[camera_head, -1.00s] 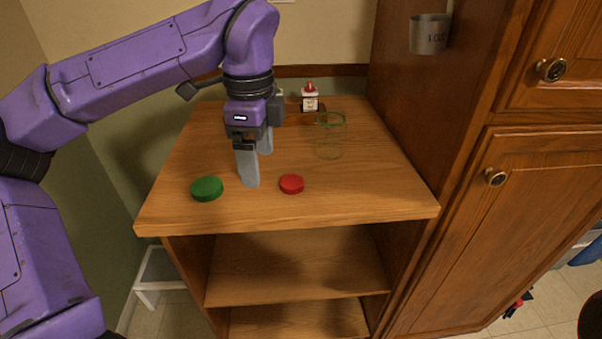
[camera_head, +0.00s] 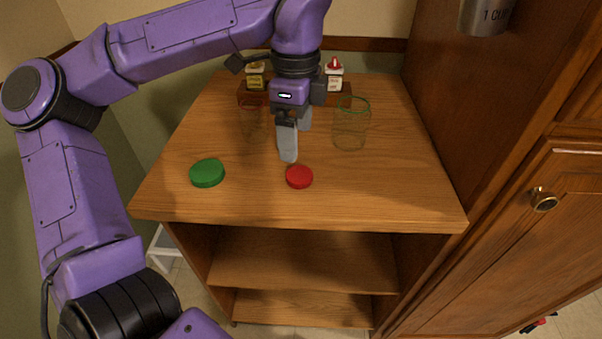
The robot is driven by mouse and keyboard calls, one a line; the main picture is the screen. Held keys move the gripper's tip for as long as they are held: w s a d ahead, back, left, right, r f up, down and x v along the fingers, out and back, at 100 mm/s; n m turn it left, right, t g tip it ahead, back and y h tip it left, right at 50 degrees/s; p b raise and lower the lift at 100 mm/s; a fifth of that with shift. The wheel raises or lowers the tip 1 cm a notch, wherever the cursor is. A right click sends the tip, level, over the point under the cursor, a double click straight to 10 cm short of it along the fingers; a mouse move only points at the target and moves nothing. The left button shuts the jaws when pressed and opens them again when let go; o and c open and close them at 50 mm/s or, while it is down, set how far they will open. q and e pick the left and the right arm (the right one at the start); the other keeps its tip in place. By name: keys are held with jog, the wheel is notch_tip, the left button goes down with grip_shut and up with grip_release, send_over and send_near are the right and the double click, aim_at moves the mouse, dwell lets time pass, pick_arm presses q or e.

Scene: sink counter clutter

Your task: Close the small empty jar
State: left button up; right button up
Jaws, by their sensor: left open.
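A clear glass jar with a reddish rim (camera_head: 253,122) stands on the wooden counter, left of my left gripper; it looks smaller than the other jar and appears empty. A larger clear jar with a green rim (camera_head: 351,126) stands to the right and also looks empty. Both are uncovered. A red lid (camera_head: 299,176) lies flat near the front middle. A green lid (camera_head: 207,173) lies flat to its left. My left gripper (camera_head: 296,141) points down, open and empty, above and behind the red lid, between the jars. My right gripper is not in view.
Two small condiment bottles, one yellowish (camera_head: 256,78) and one with a red top (camera_head: 334,76), stand on a wooden rack (camera_head: 343,94) at the back. A metal measuring cup (camera_head: 484,14) hangs at upper right. A tall cabinet (camera_head: 470,100) borders the right side.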

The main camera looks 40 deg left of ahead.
aim_at(297, 174)
pick_arm(q)
jog(key=shift+s+f, duration=0.2)
jog(key=shift+f, duration=0.9)
jog(key=shift+f, duration=0.1)
jog(key=f, duration=0.5)
jog(key=shift+s+d, duration=0.25)
jog(key=shift+d, duration=0.1)
jog(key=c, duration=1.1)
